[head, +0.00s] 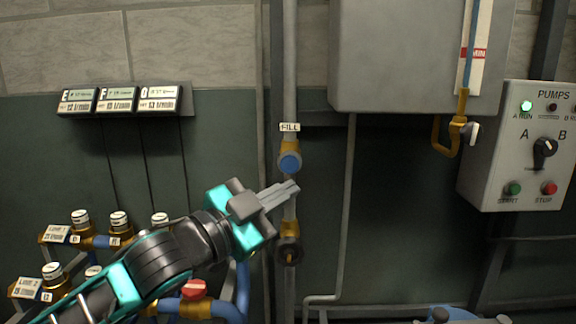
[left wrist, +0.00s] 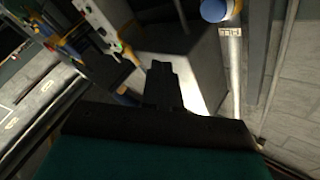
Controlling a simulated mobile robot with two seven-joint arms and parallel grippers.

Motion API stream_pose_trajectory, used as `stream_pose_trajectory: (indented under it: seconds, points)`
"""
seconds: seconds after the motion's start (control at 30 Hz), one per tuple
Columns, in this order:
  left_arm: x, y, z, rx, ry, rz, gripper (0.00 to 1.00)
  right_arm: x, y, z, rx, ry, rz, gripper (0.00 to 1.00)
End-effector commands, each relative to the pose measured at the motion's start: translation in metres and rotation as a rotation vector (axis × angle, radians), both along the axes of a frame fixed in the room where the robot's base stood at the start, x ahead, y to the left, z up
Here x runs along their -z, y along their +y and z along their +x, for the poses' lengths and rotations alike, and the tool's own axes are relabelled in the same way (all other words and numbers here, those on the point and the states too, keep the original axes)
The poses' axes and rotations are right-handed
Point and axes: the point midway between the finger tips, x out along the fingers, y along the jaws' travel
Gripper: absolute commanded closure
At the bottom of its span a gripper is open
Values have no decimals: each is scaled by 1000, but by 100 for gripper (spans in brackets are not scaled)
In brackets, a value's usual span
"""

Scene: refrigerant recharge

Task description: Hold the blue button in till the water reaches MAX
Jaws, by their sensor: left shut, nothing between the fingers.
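The blue button (head: 290,163) sits on a brass fitting on the vertical pipe, under a FILL label (head: 289,127). It also shows at the top of the left wrist view (left wrist: 213,10). My left gripper (head: 292,187) is shut and empty. Its fingertips appear just below and right of the button, apart from it in the picture. The sight gauge (head: 469,50) at upper right has a red MIN mark (head: 474,53). Its tube looks blue up to the picture's top edge; the MAX mark is out of view. My right gripper is not in view.
A grey tank (head: 395,60) hangs right of the pipe. The PUMPS panel (head: 520,150) at right has a lit green lamp (head: 526,106). A dark-handled valve (head: 289,251) is lower on the pipe. Brass valves and a red handle (head: 194,289) lie at lower left.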

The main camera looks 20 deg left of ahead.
Motion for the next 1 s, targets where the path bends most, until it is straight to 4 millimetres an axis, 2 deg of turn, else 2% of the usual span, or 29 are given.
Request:
stream_pose_trajectory:
  seconds: [0.17, 0.53, 0.6, 0.8, 1.0]
  points:
    - [0, 3, 11, -2, 0, 1, 100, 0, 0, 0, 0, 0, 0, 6]
    - [-1, 18, 61, -4, -1, 0, 100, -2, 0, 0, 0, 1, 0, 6]
    - [-3, 20, 68, -2, 2, 0, 100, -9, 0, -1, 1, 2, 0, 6]
    - [-1, 23, 81, 0, 0, -1, 100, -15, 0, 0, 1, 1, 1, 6]
    - [0, 24, 85, 0, 0, -1, 100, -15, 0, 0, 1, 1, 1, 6]
